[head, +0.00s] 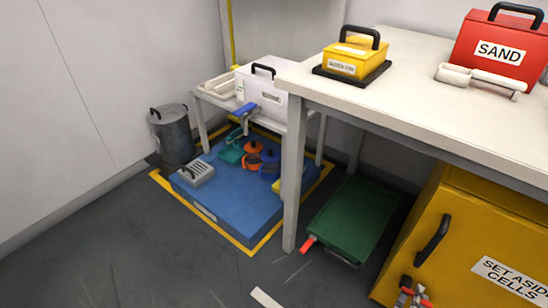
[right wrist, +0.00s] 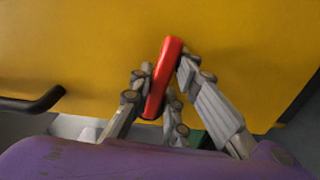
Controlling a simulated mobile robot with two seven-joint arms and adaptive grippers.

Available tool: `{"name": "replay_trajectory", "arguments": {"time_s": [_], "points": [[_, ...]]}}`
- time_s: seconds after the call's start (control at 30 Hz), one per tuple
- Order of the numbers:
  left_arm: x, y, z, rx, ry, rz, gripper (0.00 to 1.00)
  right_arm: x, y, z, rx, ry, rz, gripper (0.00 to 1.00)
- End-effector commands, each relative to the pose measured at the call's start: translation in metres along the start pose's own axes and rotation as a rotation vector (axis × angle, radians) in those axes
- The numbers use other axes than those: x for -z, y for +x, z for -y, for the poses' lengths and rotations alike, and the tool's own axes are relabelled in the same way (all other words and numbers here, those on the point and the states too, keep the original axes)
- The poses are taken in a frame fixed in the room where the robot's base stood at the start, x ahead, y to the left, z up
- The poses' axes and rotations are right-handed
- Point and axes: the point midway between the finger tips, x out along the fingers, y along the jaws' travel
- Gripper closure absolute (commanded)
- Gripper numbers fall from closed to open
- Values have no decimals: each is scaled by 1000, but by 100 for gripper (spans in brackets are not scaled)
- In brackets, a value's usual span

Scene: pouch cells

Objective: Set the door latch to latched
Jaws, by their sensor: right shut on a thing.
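The yellow cabinet door (head: 462,240) at the lower right of the head view bears a label reading "SET ASIDE CELLS" and a black handle (head: 432,240). The red door latch (right wrist: 165,72) stands near upright, leaning a little to the right, in the right wrist view. My right gripper (right wrist: 160,92) is shut on it, with fingers on both sides. In the head view my right gripper (head: 411,294) shows at the bottom edge, below the black handle, with only bits of red visible. I cannot tell which latch setting this is. My left gripper is not in view.
A white table (head: 420,75) stands above the cabinet, carrying a yellow box (head: 356,54) and a red SAND box (head: 500,52). A green flatbed (head: 350,220) with a red tip lies left of the cabinet. The dark floor at front left is clear.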

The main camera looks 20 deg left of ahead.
Motion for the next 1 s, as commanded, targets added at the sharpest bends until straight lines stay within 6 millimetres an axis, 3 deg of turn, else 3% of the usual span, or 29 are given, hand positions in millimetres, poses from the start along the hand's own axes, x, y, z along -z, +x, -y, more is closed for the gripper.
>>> {"name": "replay_trajectory", "arguments": {"time_s": [0.03, 0.27, 0.3, 0.4, 0.63, 0.7, 0.77, 1.0], "points": [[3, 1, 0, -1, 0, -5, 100, -7, 6, -10, -26, 3, 11, 100], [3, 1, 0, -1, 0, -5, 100, -7, 6, -10, -26, 3, 11, 100], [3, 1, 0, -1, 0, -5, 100, -7, 6, -10, -27, 3, 11, 80], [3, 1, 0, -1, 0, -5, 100, -5, 5, -10, -24, 3, 9, 67], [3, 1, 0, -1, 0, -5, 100, -3, 3, -6, -16, 1, 5, 67], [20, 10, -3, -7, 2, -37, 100, -2, 2, -5, -14, 4, 4, 67], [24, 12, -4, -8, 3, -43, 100, -2, 2, -4, -13, 16, 3, 67], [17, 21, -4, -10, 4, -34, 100, 0, 2, 10, -10, 253, -1, 67]]}}
